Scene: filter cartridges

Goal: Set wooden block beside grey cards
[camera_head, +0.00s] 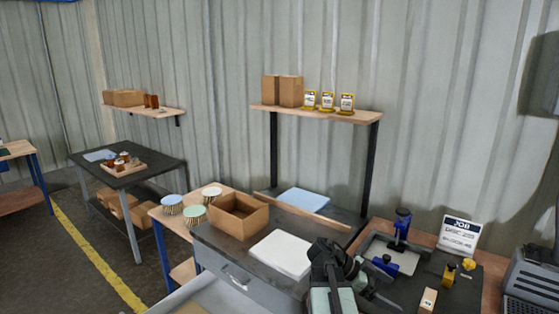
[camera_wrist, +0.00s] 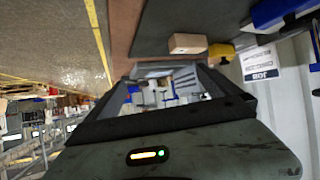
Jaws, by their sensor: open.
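The wooden block (camera_head: 428,300) is a small pale block with a dark mark on top, on the dark mat at the lower right of the head view. It also shows in the wrist view (camera_wrist: 187,43), lying beside a yellow part and apart from my gripper. My gripper (camera_head: 372,290) is left of the block in the head view. In the wrist view my gripper (camera_wrist: 170,72) is open, with nothing seen held. I cannot make out grey cards for certain in either view.
Blue clamp-like tools (camera_head: 402,224) and a yellow part (camera_head: 449,273) stand near the block. A job sign (camera_head: 461,235) stands behind. A white pad (camera_head: 282,255) and an open cardboard box (camera_head: 239,216) are on the dark bench. A laptop-like device (camera_head: 530,280) is far right.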

